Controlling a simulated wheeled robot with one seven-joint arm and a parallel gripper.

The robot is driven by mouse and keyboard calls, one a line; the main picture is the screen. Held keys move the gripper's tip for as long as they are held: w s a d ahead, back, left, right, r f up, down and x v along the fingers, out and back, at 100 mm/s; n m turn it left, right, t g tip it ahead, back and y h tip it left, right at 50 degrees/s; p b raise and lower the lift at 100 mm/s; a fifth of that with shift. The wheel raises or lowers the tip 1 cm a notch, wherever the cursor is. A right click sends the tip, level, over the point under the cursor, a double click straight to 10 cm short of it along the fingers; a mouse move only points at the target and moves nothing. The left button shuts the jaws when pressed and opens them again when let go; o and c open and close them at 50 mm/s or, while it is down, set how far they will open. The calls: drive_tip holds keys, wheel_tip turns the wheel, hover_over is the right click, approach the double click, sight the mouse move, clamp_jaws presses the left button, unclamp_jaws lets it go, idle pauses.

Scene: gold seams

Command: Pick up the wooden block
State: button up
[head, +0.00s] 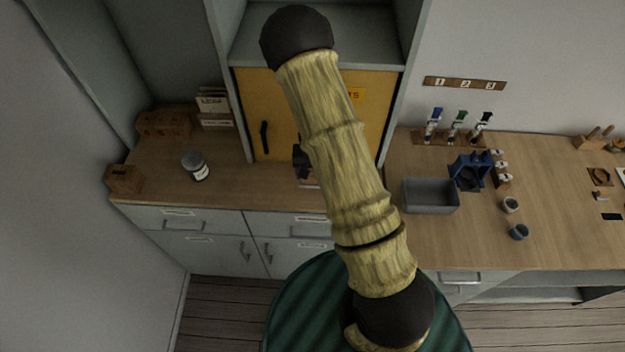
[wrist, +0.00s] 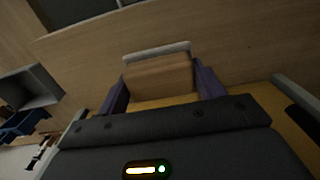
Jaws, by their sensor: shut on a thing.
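In the wrist view a plain light-brown wooden block (wrist: 158,80) sits between the two purple finger pads of my gripper (wrist: 162,84). The pads touch it on both sides, and the gripper is shut on it. A pale strip (wrist: 156,52) shows along its far edge. In the head view my arm hides the block and most of my gripper; a dark part of the wrist (head: 300,160) shows in front of the yellow cabinet door. I cannot tell whether the block touches the wooden counter below.
The yellow cabinet door (head: 262,112) stands just behind my wrist. A grey bin (head: 430,196), blue device (head: 470,172) and small cups (head: 519,232) are on the right counter.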

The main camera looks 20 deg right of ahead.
wheel_tip(320, 180, up, 6)
drive_tip(key=shift+s+f+b, duration=0.1)
drive_tip(key=shift+b, duration=0.3)
drive_tip(key=shift+o, duration=0.9)
drive_tip(key=shift+c, duration=0.4)
